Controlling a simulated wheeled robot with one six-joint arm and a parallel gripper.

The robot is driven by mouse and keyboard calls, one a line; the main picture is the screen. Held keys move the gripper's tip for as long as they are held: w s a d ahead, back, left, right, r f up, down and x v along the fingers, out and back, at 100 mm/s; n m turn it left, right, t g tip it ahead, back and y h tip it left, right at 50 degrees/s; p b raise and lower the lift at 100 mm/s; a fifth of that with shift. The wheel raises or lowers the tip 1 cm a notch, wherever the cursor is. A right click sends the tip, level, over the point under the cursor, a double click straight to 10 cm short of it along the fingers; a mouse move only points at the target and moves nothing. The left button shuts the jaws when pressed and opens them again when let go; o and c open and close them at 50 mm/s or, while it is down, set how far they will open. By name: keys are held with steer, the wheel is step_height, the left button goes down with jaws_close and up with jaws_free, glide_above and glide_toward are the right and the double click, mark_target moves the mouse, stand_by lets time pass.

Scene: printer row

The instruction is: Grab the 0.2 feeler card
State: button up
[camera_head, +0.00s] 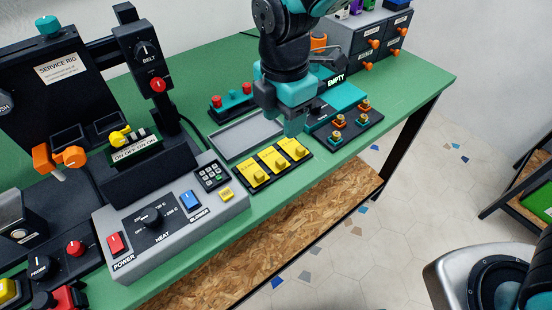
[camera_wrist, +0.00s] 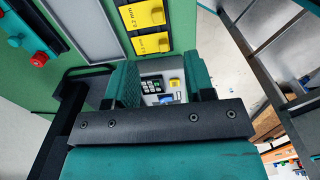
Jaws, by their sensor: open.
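Three yellow feeler cards with raised grips sit side by side in a black holder (camera_head: 239,172) at the table's front edge. In the wrist view, the larger yellow card (camera_wrist: 143,14) at the top reads 0.2 mm. It appears to be the middle card (camera_head: 273,160) in the head view. The card below it (camera_wrist: 152,43) has a label too small to read surely. My gripper (camera_head: 293,130) is open and empty above the right end of the holder, near the right card (camera_head: 295,148). Its spread fingers (camera_wrist: 161,82) also show in the wrist view.
A grey tray (camera_head: 232,142) lies behind the cards. A black and teal block with brass and orange fittings (camera_head: 338,134) stands just right. The grey heat and blower panel (camera_head: 160,240) is left. Orange-knobbed drawers (camera_head: 385,40) stand at the back right.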

glide_above(283, 160)
steer(key=f, duration=0.6)
steer(key=shift+s+a+f, duration=0.1)
steer(key=shift+s+f, duration=0.1)
steer(key=shift+f, duration=0.05)
steer(key=f, duration=0.1)
steer(key=f+p, duration=0.1)
steer(key=f, duration=0.3)
steer(key=shift+w+f, duration=0.15)
steer(key=shift+w, duration=0.1)
jaws_close()
